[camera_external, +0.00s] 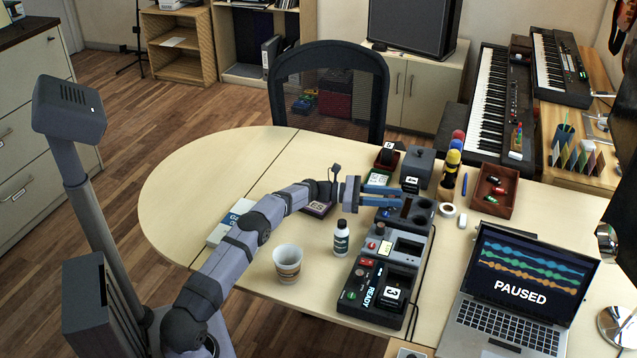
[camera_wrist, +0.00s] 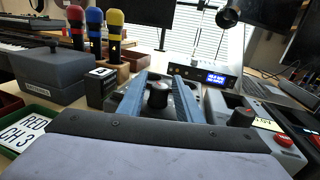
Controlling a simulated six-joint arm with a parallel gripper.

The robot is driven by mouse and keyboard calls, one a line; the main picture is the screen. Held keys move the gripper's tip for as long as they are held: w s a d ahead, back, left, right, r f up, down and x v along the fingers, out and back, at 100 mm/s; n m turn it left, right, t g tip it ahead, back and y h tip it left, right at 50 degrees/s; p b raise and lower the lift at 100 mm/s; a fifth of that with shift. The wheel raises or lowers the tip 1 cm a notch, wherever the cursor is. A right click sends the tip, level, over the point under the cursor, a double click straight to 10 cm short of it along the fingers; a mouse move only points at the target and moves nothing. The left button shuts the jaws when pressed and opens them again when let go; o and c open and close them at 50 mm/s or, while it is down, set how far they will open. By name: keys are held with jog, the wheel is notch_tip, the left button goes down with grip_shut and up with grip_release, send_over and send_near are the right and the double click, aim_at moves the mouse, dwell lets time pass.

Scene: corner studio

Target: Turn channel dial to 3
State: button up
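My gripper (camera_external: 382,196) reaches in from the left over a dark console (camera_external: 415,217) near the back of the table. Its two blue fingers are spread. In the wrist view a black knob (camera_wrist: 157,94) stands between the fingers (camera_wrist: 160,95), and they do not appear closed on it. I cannot read the knob's setting or tell for certain that it is the channel dial. A card reading "RED CH 3" (camera_wrist: 22,130) lies in a green-edged tray at the left of the wrist view.
Several microphones (camera_external: 453,160) stand behind the console. A grey device with a red button (camera_wrist: 285,140), a blue-lit display unit (camera_wrist: 213,78), a bottle (camera_external: 341,240), a cup (camera_external: 288,264) and a laptop (camera_external: 520,290) surround it. The table's left part is clear.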

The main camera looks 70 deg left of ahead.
jog(key=shift+o, duration=0.2)
jog(key=shift+v, duration=3.7)
